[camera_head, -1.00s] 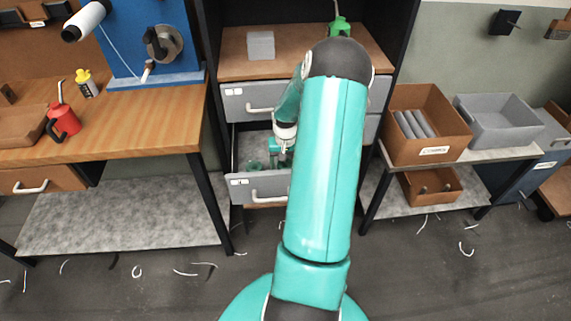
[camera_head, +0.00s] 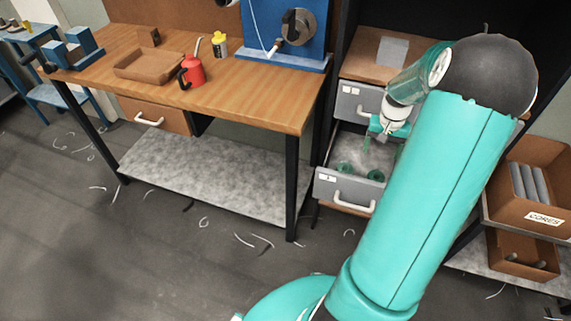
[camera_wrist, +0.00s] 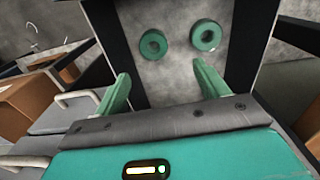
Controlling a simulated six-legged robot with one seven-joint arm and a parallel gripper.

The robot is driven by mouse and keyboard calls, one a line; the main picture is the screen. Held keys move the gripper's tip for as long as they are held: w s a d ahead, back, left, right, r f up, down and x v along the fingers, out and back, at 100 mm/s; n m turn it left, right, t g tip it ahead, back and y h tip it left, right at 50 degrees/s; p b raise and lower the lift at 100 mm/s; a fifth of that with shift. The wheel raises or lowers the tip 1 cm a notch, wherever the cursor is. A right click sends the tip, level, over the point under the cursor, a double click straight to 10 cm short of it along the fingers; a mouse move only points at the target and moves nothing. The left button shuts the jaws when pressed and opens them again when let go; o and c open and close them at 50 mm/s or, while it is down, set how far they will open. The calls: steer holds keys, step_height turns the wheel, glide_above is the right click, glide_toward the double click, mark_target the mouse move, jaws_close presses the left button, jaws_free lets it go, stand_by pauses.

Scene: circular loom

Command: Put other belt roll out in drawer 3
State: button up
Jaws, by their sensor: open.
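An open lower drawer (camera_head: 340,192) sticks out of the grey cabinet. Two green belt rolls lie flat on its grey floor: the left roll (camera_head: 343,168) and the right roll (camera_head: 376,175). In the wrist view the left roll (camera_wrist: 153,44) and right roll (camera_wrist: 206,35) lie apart, each with a dark centre hole. My gripper (camera_wrist: 163,87) is open and empty, its green fingers spread, with both rolls beyond the fingertips. In the head view my gripper (camera_head: 366,142) hangs above the open drawer. The drawer's label is too small to read.
The closed upper drawer (camera_head: 355,98) is just above. A wooden bench (camera_head: 250,90) with a red can (camera_head: 192,72) stands to the left. A brown box of cores (camera_head: 530,190) stands on the right. White scraps dot the floor.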

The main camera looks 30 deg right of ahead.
steer(key=w+a+r+n+t+h, duration=0.1)
steer(key=w+a+r+n, duration=0.1)
steer(key=a+r, duration=0.75)
steer(key=w+a+r+n+t+h, duration=0.1)
steer(key=w+a+r+n, duration=0.15)
steer(key=a+r, duration=0.75)
steer(key=s+a+n+t, duration=0.1)
steer(key=s+a, duration=0.3)
steer(key=a, duration=0.3)
steer(key=s+a+r+n+t+y, duration=0.1)
steer(key=s+a+n, duration=0.1)
steer(key=a, duration=0.5)
steer(key=s+a+r+n+t+y, duration=0.1)
steer(key=s+a+n, duration=0.1)
steer(key=s+a, duration=0.3)
steer(key=a, duration=0.2)
steer(key=shift+s+a+r+t, duration=0.2)
steer(key=shift+s+a+t, duration=0.1)
steer(key=shift+s, duration=0.05)
